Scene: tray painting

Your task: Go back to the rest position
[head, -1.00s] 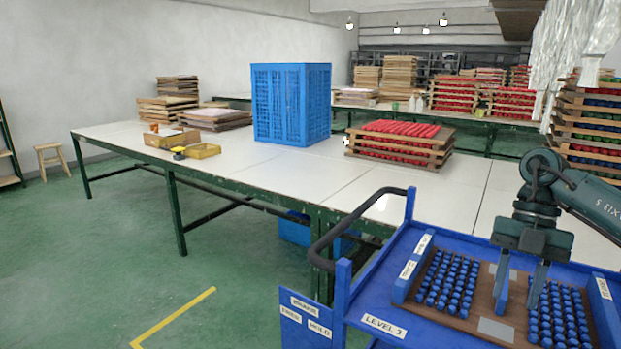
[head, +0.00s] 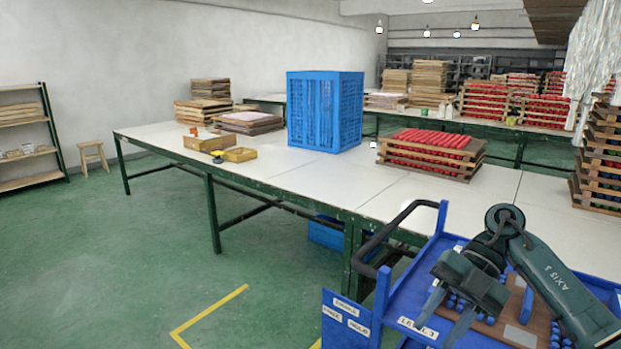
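My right gripper (head: 446,316) reaches in from the right above the blue cart (head: 408,277). Its two fingers point down and are apart, with nothing visible between them. Behind and below it, a brown tray (head: 536,327) with rows of blue pieces lies on the cart. My arm and gripper hide much of the tray. My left gripper is not in the head view.
A long white table (head: 300,180) with a green frame stands behind the cart. It holds a blue crate (head: 325,112) and a stack of trays with red pieces (head: 432,150). A stool (head: 92,156) stands at the left. Green floor at left is clear.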

